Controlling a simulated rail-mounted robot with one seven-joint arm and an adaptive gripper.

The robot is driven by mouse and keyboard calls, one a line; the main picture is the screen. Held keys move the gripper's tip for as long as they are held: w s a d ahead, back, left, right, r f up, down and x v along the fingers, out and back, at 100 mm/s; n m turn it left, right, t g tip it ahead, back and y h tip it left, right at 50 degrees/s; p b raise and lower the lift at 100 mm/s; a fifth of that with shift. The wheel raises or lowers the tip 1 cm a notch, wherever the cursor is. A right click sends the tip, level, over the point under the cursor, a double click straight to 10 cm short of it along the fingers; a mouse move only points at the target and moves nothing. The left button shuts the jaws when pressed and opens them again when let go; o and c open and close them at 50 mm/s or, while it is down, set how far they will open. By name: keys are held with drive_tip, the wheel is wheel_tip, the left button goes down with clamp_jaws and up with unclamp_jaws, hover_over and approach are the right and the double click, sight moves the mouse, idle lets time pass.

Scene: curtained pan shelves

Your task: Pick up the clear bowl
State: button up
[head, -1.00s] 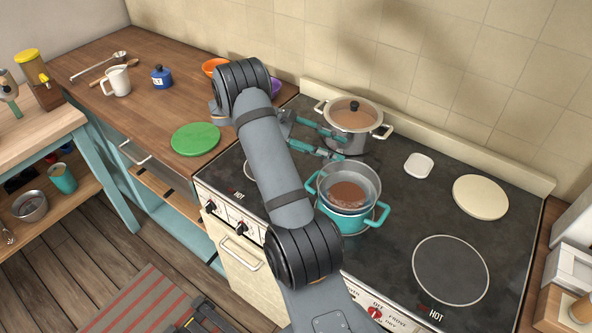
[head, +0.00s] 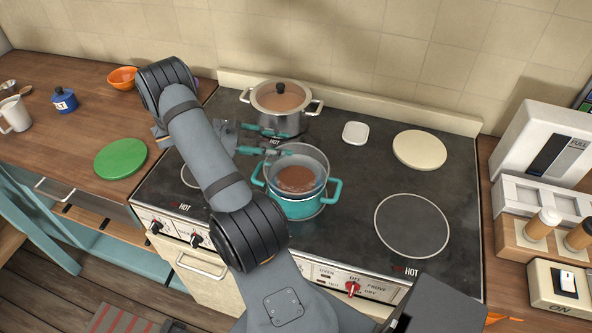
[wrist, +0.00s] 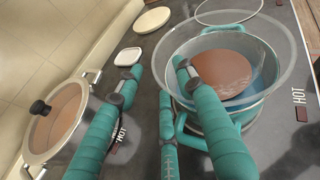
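The clear bowl (head: 316,158) sits in the top of a teal two-handled pot (head: 297,207) on the stove. Something round and brown (head: 296,178) shows inside it; I cannot tell whether it lies in the bowl or below it. The wrist view shows the bowl's wide glass rim (wrist: 290,50) on the right. My gripper (head: 287,143) is at the bowl's back-left side, its teal fingers apart. In the wrist view my gripper (wrist: 156,74) has one finger outside the rim and one overlapping the bowl's inside. Contact is not clear, and nothing is held.
A lidded steel pot (head: 281,120) stands close behind my gripper. A small white dish (head: 355,133) and a cream round plate (head: 420,150) lie to the right. The front-right burner (head: 411,226) is clear. A green disc (head: 121,158) lies on the left counter.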

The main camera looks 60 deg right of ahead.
drive_tip(key=shift+x, duration=0.75)
drive_tip(key=shift+w+f, duration=0.1)
drive_tip(key=shift+c, duration=0.4)
clamp_jaws()
